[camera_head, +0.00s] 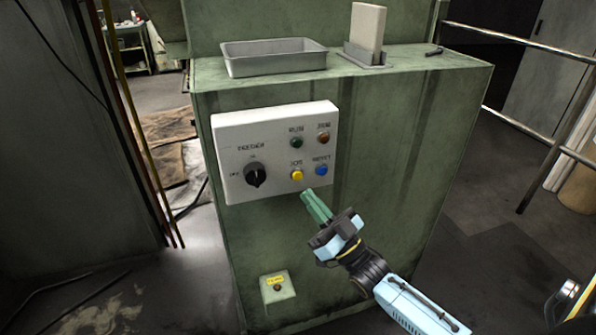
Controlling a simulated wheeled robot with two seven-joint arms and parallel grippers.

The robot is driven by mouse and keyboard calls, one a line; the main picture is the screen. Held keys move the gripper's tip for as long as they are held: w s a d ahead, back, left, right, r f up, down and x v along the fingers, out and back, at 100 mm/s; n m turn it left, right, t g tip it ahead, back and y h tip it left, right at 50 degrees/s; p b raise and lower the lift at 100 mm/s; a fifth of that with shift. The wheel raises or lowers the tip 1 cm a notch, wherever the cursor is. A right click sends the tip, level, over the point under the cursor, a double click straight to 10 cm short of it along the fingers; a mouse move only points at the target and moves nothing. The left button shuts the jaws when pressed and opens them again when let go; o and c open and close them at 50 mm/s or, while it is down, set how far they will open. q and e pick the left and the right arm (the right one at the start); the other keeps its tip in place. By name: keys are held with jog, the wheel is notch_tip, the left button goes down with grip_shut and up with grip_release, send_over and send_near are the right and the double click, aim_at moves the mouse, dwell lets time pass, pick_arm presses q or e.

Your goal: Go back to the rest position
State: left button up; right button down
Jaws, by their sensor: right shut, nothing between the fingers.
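My right gripper (318,208) is in front of the green machine cabinet (400,150), just below the white control panel (235,135). Its green fingers are shut and empty, with the tips close below the yellow button (296,175) and the blue button (321,170). I cannot tell whether the tips touch the panel. My right arm reaches in from the lower right. The panel also carries a black rotary knob (254,175), a green button (296,142) and a brownish red button (323,137).
A grey metal tray (275,66) and a pale upright block in a holder (367,30) stand on the cabinet top. A small dark bolt-like piece (434,52) lies to their right. A small box (277,290) sits low on the cabinet front. Metal railings (530,130) stand at the right.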

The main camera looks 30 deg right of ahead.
pick_arm(q)
jog(key=shift+r, duration=0.3)
pick_arm(e)
jog(key=shift+s+a, duration=0.1)
jog(key=shift+s, duration=0.5)
